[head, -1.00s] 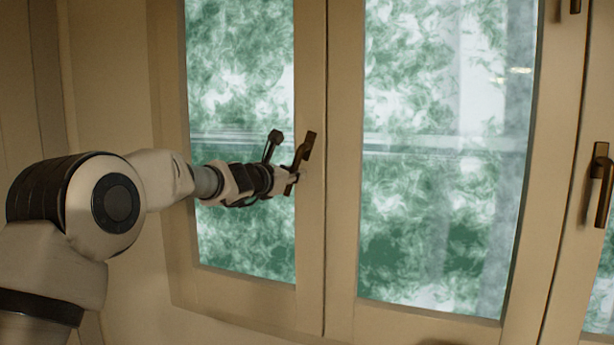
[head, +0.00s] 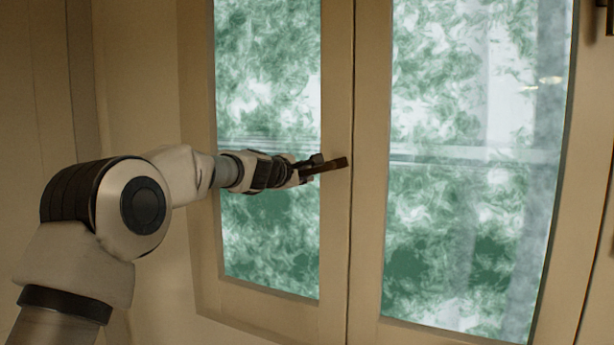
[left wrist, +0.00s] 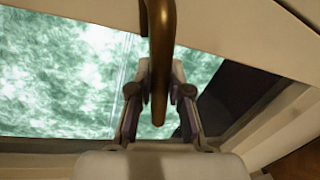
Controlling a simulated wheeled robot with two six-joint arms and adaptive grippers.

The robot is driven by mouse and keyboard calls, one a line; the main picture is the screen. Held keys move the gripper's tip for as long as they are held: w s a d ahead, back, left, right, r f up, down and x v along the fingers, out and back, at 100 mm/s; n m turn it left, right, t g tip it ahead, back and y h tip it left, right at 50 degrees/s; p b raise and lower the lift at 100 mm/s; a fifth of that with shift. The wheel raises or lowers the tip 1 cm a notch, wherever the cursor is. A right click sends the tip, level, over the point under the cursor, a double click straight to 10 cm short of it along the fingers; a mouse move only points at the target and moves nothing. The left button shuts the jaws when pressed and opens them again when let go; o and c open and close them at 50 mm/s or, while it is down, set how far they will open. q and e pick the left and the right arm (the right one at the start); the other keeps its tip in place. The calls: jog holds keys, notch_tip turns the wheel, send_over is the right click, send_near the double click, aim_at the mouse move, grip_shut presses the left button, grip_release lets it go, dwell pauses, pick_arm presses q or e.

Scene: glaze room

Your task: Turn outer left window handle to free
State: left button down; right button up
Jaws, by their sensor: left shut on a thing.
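The outer left window handle (head: 334,165) is dark bronze and sits on the frame stile between the two left panes. In the head view its lever lies about horizontal, pointing left. My left gripper (head: 306,172) comes from the left and is shut on the lever. In the left wrist view the handle (left wrist: 160,45) runs down between the two fingers of my left gripper (left wrist: 161,82). The lever's base is partly hidden by its own grip and the fingers. My right gripper is not in view.
The cream window frame (head: 365,250) surrounds the left pane (head: 268,245) and a wider pane (head: 455,240), with blurred green beyond. A plain wall (head: 135,90) stands at the left. A dark fitting (head: 610,16) shows at the upper right edge.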

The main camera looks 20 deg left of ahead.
pick_arm(q)
jog(key=shift+a+r+m+y+p, duration=0.1)
jog(key=shift+r+m+y+p, duration=0.45)
jog(key=shift+r+m, duration=0.65)
jog(key=shift+f+m, duration=0.15)
jog(key=shift+m, duration=0.15)
jog(key=c, duration=1.1)
grip_release()
jog(key=shift+s, duration=0.15)
jog(key=s, duration=0.4)
jog(key=s+r, duration=0.1)
jog(key=s, duration=0.2)
jog(key=s+r, duration=0.1)
jog(key=s, duration=0.3)
jog(key=shift+s+a+r, duration=0.15)
jog(key=shift+s+r, duration=0.05)
jog(key=shift+s, duration=0.1)
jog(key=shift+w, duration=0.1)
